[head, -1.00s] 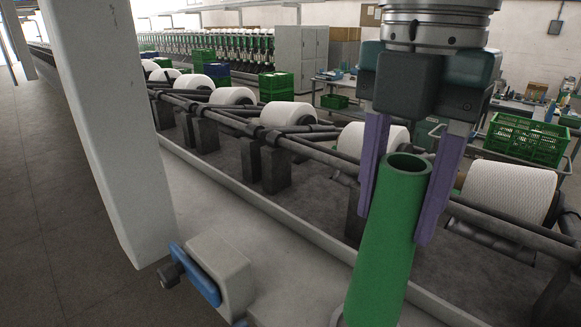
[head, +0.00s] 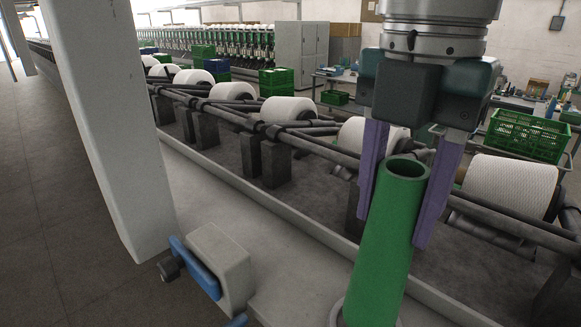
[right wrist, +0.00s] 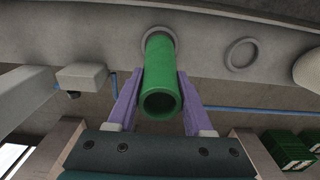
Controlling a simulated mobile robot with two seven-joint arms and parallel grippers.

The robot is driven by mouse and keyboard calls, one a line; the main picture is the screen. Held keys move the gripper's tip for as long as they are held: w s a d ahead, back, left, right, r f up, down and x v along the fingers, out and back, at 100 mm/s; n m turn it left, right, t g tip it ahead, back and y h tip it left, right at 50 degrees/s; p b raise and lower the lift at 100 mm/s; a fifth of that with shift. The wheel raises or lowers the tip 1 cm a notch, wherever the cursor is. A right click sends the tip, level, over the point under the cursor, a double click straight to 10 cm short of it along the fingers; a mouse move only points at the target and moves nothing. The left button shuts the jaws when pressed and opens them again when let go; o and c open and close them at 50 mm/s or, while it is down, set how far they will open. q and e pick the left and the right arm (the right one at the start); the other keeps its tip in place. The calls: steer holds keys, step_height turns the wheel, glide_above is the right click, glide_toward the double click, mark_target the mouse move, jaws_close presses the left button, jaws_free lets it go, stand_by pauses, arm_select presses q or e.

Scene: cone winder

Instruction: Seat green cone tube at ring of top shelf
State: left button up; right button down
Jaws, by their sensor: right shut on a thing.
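The green cone tube (head: 385,240) is held upright with a slight tilt in the head view, its open upper end facing up. My right gripper (head: 398,215) is shut on it, with purple fingers on either side of its upper part. In the right wrist view the tube (right wrist: 160,72) runs from between the fingers to a pale ring (right wrist: 148,42) on the grey shelf (right wrist: 205,50). Its far end overlaps the ring; whether it is fully down on the shelf is hidden. A bit of this ring shows at the bottom in the head view (head: 335,313). My left gripper is not in view.
A second, empty ring (right wrist: 240,54) lies beside the first. A grey post (head: 110,130) and a box with a blue handle (head: 200,275) stand to the left. Behind are white yarn cones (head: 508,184) on dark rails and a green crate (head: 527,136).

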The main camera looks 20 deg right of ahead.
mark_target(406, 167)
steer(key=shift+f+b, duration=0.5)
steer(key=shift+f, duration=0.95)
steer(key=shift+c, duration=1.1)
jaws_free()
step_height(406, 167, up, 9)
steer(key=p, duration=1)
steer(key=shift+r+p, duration=0.4)
steer(key=shift+r, duration=0.15)
steer(key=shift+f, duration=0.1)
